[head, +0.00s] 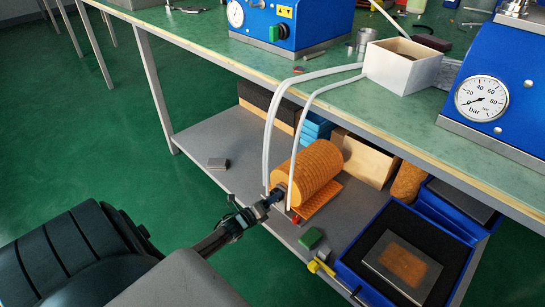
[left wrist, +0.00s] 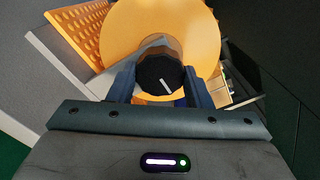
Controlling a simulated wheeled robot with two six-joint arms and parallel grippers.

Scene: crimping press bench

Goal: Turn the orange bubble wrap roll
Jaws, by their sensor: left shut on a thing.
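The orange bubble wrap roll (head: 312,170) lies on the grey lower shelf under the bench, its near end facing my left arm. A flap of the dimpled sheet (head: 318,199) hangs below it. In the left wrist view the roll's round orange end (left wrist: 125,35) fills the top middle, with dimpled sheet (left wrist: 78,32) to its left. A black knob with a white line (left wrist: 160,75) sits in front of that end. My left gripper (head: 276,193) is shut on this knob, with a blue finger on each side. My right gripper is not in view.
White tubes (head: 270,135) hang from the bench top in front of the roll. A blue foam-lined tray (head: 352,262) stands right on the shelf (head: 195,145), near a green block (head: 311,238). A cardboard box (head: 366,160) stands behind the roll. The shelf's left part is mostly clear.

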